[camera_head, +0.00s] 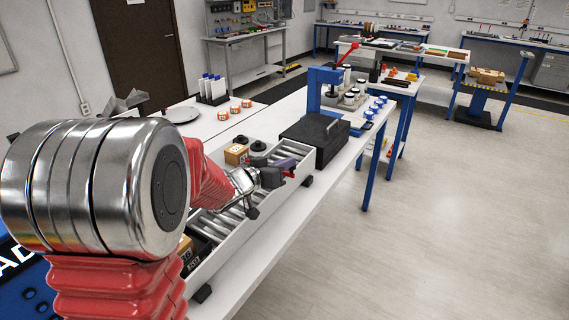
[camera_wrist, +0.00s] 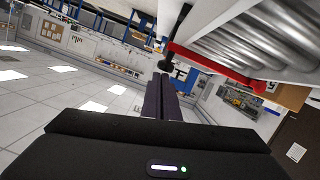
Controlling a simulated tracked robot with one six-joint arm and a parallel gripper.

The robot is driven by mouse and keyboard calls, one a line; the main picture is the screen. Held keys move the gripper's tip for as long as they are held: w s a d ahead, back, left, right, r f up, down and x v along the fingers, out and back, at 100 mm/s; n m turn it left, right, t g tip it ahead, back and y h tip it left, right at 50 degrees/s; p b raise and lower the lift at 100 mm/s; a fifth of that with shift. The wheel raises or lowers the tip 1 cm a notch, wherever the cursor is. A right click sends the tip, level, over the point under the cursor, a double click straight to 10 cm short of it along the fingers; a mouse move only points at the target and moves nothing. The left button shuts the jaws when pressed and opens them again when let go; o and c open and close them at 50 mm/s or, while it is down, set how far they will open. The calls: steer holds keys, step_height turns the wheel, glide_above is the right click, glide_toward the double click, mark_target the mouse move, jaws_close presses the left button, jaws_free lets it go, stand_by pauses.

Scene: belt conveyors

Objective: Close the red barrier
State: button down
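The red barrier (camera_wrist: 215,67) is a thin red bar along the edge of the roller conveyor in the wrist view. In the head view, only a small red part of it (camera_head: 290,173) shows beside my fingers. My gripper (camera_head: 286,167) is at the near long side of the conveyor, close to the barrier. In the wrist view its purple fingers (camera_wrist: 162,85) lie together with nothing visible between them. The bar passes just beyond and to the right of the fingertips. Whether they touch it is unclear.
The roller conveyor (camera_head: 293,148) runs beneath my arm, with a black box (camera_head: 318,137) at its far end. A cardboard box (camera_head: 236,154) and dark round parts (camera_head: 258,147) are beside the rollers. A blue press (camera_head: 318,88) stands farther back.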

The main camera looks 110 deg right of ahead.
steer(key=w+a+r, duration=0.5)
steer(key=w+r, duration=0.1)
steer(key=w, duration=0.2)
steer(key=shift+a+r, duration=0.15)
steer(key=shift+a, duration=0.2)
stand_by(0.9)
